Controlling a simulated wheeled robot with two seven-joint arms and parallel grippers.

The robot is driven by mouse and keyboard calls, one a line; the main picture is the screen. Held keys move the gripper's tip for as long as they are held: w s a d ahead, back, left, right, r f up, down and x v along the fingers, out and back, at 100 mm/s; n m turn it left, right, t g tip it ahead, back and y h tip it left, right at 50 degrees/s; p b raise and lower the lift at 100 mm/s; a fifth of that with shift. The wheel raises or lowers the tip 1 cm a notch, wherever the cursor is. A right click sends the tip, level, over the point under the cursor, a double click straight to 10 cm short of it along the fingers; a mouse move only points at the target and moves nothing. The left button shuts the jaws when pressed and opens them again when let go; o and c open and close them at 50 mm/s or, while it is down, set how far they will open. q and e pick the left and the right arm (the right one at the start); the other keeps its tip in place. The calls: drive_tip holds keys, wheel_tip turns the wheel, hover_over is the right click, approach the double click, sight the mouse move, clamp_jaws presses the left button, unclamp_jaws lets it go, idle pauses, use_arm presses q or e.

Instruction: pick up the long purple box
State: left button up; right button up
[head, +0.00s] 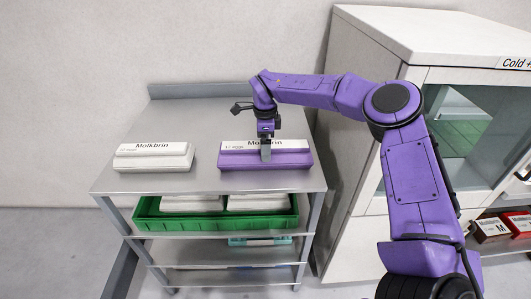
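The long purple box (292,160) lies on the right part of the metal rack's top shelf (205,180). It has a white label strip with black lettering along its back. My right gripper (266,153) points down at the middle of the box, with a grey finger in front of its label and upper face. The far finger is hidden, so I cannot tell whether the fingers are closed on the box. The box appears to rest on the shelf. My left gripper is not in view.
A white box (152,162) lies on the left of the top shelf, with bare metal between the boxes. A green crate (215,223) with white boxes sits on the shelf below. A white cabinet (350,130) stands close on the right. A wall is behind.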

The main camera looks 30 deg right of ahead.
drive_tip(key=shift+r, duration=0.1)
drive_tip(key=c, duration=1.5)
